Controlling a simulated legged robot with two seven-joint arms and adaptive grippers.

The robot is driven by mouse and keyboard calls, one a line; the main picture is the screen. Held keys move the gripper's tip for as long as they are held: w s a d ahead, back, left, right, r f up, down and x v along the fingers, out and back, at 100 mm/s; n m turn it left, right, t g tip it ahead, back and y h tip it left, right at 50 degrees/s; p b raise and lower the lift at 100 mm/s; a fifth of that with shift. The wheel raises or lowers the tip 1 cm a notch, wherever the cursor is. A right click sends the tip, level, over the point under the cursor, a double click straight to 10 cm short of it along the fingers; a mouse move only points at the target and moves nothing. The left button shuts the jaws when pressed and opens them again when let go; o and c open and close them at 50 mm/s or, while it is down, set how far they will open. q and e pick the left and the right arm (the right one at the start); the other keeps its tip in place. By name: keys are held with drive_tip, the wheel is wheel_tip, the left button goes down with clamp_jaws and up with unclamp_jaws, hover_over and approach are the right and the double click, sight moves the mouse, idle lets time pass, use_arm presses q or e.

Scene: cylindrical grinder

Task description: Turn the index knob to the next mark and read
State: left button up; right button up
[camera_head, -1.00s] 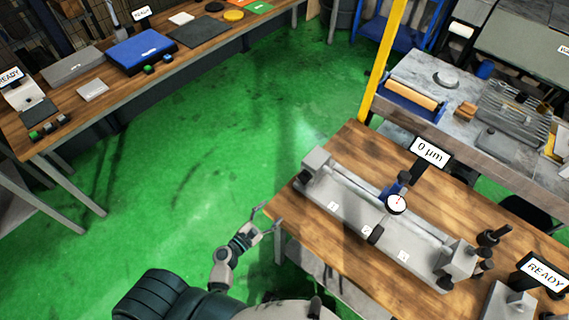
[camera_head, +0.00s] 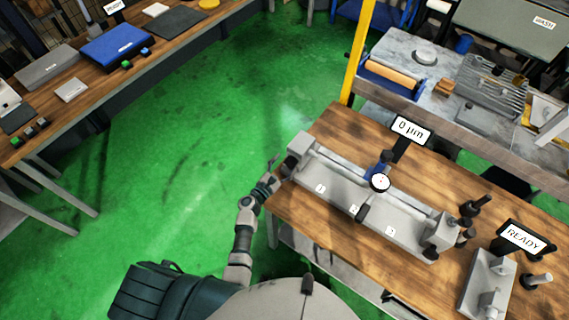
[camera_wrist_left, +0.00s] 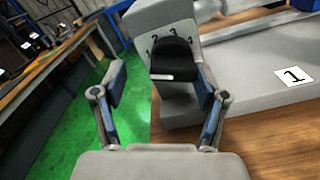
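The index knob (camera_wrist_left: 173,60) is black with a pale bar on its lower front. It sits on the grey end block of the bench fixture (camera_head: 330,180), with marks 1, 2, 3 and 4 around it. My left gripper (camera_wrist_left: 160,88) is open, its two blue-padded fingers apart, with the knob ahead between them and no contact visible. In the head view the left gripper (camera_head: 272,168) is beside the fixture's left end. A round dial gauge (camera_head: 380,182) stands on the fixture, and the display (camera_head: 411,130) behind it reads 0 µm. My right gripper is not in view.
The fixture stands on a wooden table (camera_head: 300,215) and carries labels 1, 2 and 3. A READY display (camera_head: 524,238) and a small grey device (camera_head: 488,282) are at the right. Green floor (camera_head: 190,180) lies open to the left.

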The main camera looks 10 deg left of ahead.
sight(290, 168)
use_arm(q)
drive_tip(key=shift+w+d+r, duration=0.1)
drive_tip(key=shift+w+d, duration=0.05)
drive_tip(key=shift+d, duration=0.6)
drive_tip(key=shift+w+d+r, duration=0.1)
drive_tip(key=shift+w+d, duration=0.05)
drive_tip(key=shift+d, duration=0.6)
drive_tip(key=c, duration=0.3)
drive_tip(key=shift+a, duration=0.15)
drive_tip(key=c, duration=0.5)
drive_tip(key=shift+s+a, duration=0.1)
drive_tip(key=shift+a, duration=0.25)
drive_tip(key=c, duration=0.3)
drive_tip(key=shift+a+f, duration=0.25)
drive_tip(key=shift+a, duration=0.2)
drive_tip(key=shift+d, duration=0.45)
drive_tip(key=shift+s, duration=0.1)
drive_tip(key=shift+a+f, duration=0.1)
drive_tip(key=shift+a, duration=0.1)
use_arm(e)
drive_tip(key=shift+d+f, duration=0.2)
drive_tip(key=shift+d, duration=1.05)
